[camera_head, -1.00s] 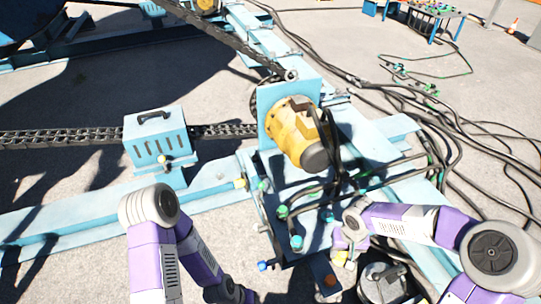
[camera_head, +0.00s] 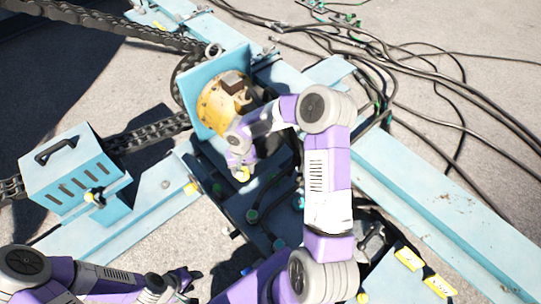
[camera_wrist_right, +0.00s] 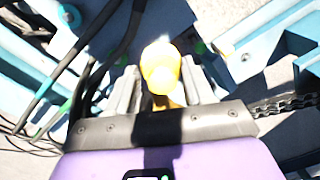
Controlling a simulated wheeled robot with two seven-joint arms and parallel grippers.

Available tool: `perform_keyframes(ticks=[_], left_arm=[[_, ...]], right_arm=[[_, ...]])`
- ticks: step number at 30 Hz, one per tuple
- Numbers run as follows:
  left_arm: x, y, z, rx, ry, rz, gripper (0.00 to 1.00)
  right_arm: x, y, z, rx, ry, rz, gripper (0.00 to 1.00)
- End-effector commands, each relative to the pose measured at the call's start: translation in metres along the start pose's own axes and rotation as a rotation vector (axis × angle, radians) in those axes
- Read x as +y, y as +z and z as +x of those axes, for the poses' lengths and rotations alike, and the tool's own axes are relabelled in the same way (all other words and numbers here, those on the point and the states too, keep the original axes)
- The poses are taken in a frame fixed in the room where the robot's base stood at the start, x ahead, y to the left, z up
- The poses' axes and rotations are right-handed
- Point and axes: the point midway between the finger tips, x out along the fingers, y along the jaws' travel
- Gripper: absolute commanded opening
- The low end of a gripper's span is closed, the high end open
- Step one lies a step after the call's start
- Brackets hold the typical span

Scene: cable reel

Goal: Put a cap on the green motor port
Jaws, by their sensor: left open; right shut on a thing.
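My right gripper (camera_head: 240,166) is shut on a yellow cap (camera_head: 243,174), just in front of the yellow motor (camera_head: 222,98). In the right wrist view the yellow cap (camera_wrist_right: 162,68) sits between the fingers and sticks out beyond them. Small green fittings (camera_head: 252,215) sit on the dark frame below the motor. A green spot (camera_wrist_right: 200,47) shows right of the cap in the wrist view. I cannot tell which fitting is the green motor port; my right arm hides part of this area. My left gripper (camera_head: 186,281) is open and empty at the lower left.
A blue vented box (camera_head: 75,180) with a handle stands at the left, by a heavy chain (camera_head: 150,133). Black cables (camera_head: 410,85) run across the ground at the upper right. Blue beams (camera_head: 430,210) flank the motor. Yellow pieces (camera_head: 408,258) lie at the lower right.

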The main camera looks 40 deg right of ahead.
Motion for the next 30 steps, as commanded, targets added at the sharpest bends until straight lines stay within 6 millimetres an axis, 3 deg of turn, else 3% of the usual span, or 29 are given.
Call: perform_keyframes(ticks=[3, 6, 12, 17, 30], left_arm=[[0.005, 0.001, -0.015, 0.000, 0.000, 0.000, 0.43], [0.008, 0.001, -0.022, 0.000, 0.000, 0.000, 0.43], [0.011, 0.001, -0.029, 0.000, 0.000, 0.000, 0.43], [0.011, 0.001, -0.030, 0.000, 0.000, 0.000, 0.43], [0.004, 0.000, -0.010, 0.001, 0.000, 0.000, 0.43]], right_arm=[[0.043, -0.037, 0.033, -0.001, -0.004, 0.270, 0.10], [0.078, -0.057, 0.060, 0.008, -0.001, 0.463, 0.10], [0.129, -0.072, 0.097, 0.023, 0.011, 0.706, 0.10], [0.142, -0.075, 0.108, 0.028, 0.016, 0.767, 0.10], [0.143, -0.074, 0.144, 0.027, 0.016, 0.767, 0.10]])
